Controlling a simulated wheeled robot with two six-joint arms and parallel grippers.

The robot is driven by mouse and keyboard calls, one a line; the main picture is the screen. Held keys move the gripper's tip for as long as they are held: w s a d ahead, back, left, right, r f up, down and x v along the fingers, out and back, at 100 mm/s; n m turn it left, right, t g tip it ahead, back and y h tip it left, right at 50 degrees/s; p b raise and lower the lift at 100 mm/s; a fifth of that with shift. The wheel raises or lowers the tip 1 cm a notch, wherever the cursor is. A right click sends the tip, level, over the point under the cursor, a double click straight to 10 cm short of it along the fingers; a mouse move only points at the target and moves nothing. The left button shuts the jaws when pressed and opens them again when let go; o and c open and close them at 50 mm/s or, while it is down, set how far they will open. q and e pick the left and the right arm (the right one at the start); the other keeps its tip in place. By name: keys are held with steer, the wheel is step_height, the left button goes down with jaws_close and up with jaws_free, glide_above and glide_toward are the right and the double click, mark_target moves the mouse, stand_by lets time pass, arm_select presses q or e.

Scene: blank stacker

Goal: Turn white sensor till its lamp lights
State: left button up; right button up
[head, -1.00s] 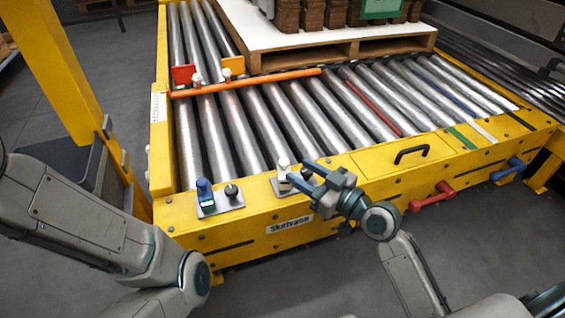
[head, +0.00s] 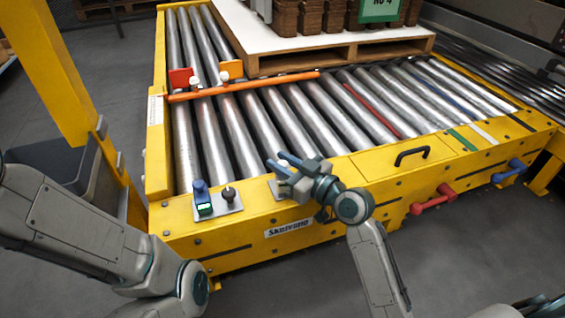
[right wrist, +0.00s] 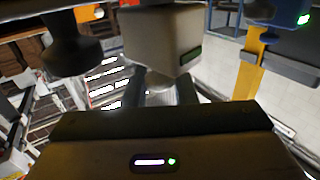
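The white sensor (right wrist: 165,40) shows large in the right wrist view as a pale block with a dark green strip on its side; the strip shows no bright glow. In the head view my right gripper covers it. My right gripper (head: 284,164) is at the sensor's place on the machine's front edge. Its two fingers also show in the right wrist view (right wrist: 159,90), apart, with the pale block just past their tips; whether they touch it I cannot tell. My left arm is at the left of the head view; its gripper is out of view.
A blue sensor (head: 202,196) with a green display and a black knob (head: 229,194) stand left of my right gripper. An orange bar (head: 245,85) crosses the rollers. A pallet (head: 340,52) with brown stacks is behind. A black handle (head: 411,154) lies right.

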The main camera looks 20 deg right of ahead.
steer(key=shift+w+f+n+g+y+b, duration=0.1)
steer(key=shift+f+n+g+y+b, duration=0.2)
steer(key=shift+n+g+y+b, duration=1)
steer(key=shift+r+y+b, duration=0.2)
steer(key=shift+y+b, duration=0.3)
steer(key=shift+b, duration=0.35)
steer(key=shift+a, duration=0.1)
steer(key=o, duration=0.9)
steer(key=shift+r, duration=0.1)
